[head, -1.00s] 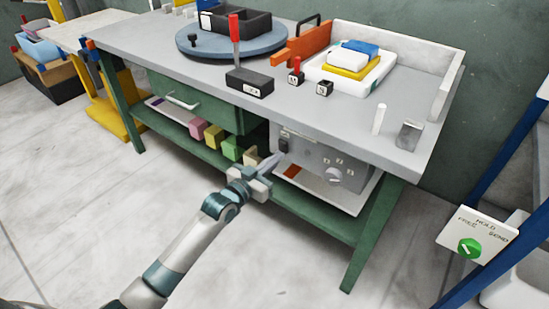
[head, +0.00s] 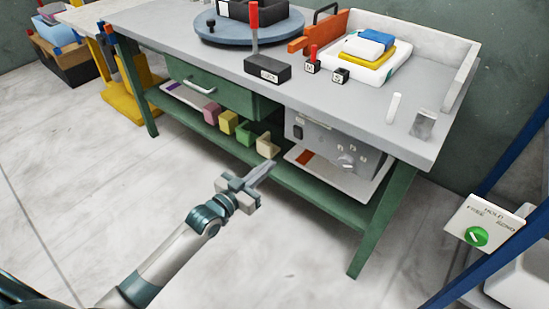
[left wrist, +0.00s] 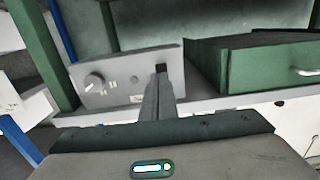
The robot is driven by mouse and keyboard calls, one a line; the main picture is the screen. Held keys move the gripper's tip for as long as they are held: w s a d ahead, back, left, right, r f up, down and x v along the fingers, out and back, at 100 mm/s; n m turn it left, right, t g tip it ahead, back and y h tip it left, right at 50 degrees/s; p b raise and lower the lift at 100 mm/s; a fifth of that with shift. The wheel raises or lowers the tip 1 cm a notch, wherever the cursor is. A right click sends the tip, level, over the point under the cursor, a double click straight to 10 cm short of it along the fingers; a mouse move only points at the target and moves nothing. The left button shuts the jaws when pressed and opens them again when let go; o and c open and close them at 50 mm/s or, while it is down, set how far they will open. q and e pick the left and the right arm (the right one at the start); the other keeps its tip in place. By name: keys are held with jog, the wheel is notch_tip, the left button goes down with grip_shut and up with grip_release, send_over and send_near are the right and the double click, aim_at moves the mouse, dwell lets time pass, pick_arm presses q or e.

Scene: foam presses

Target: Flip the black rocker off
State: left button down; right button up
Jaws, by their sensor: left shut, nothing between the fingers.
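The black rocker (head: 298,132) is a small dark switch at the left end of a grey control panel (head: 325,142) under the bench top. In the left wrist view the rocker (left wrist: 161,69) shows just above my fingertips, partly hidden by them. My left gripper (head: 271,165) is shut and empty. In the head view it is in front of the bench, below and left of the rocker and apart from it. Which way the rocker is tipped is too small to tell. My right gripper is not in view.
A round knob (head: 346,160) sits on the panel's right part. A green drawer (head: 210,90) is left of the panel. Several coloured blocks (head: 228,122) stand on the lower shelf. A green bench leg (head: 378,225) is at the right. The floor in front is clear.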

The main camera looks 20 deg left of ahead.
pick_arm(q)
jog(key=shift+v, duration=1.15)
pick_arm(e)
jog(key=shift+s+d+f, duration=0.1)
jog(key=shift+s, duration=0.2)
pick_arm(q)
jog(key=shift+f, duration=0.2)
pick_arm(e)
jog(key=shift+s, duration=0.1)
